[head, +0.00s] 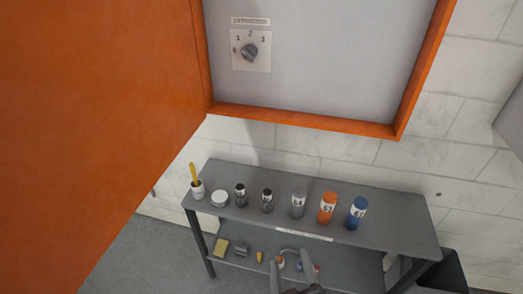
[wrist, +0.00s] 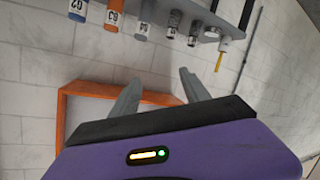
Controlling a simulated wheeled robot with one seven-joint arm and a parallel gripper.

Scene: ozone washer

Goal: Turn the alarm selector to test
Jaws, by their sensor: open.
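A selector knob (head: 249,52), grey and rotary, sits on a white plate (head: 264,64) inside the open orange cabinet (head: 300,120) in the head view. The plate is marked 0, 1, 2 and 3, with a small label strip (head: 250,21) above it, too small to read. Which mark the knob points at is not clear. My gripper (head: 293,266) shows at the bottom of the head view, far below the knob and in front of the shelf. In the wrist view my gripper (wrist: 158,88) is open and empty, its two grey fingers apart. The knob is not visible there.
The orange door (head: 90,120) stands open on the left. A grey shelf table (head: 390,215) below the cabinet holds a white pot (head: 197,190) with a yellow-handled tool, a white jar, and several bottles, including an orange one (head: 327,208). A dark bin (head: 445,273) is at lower right.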

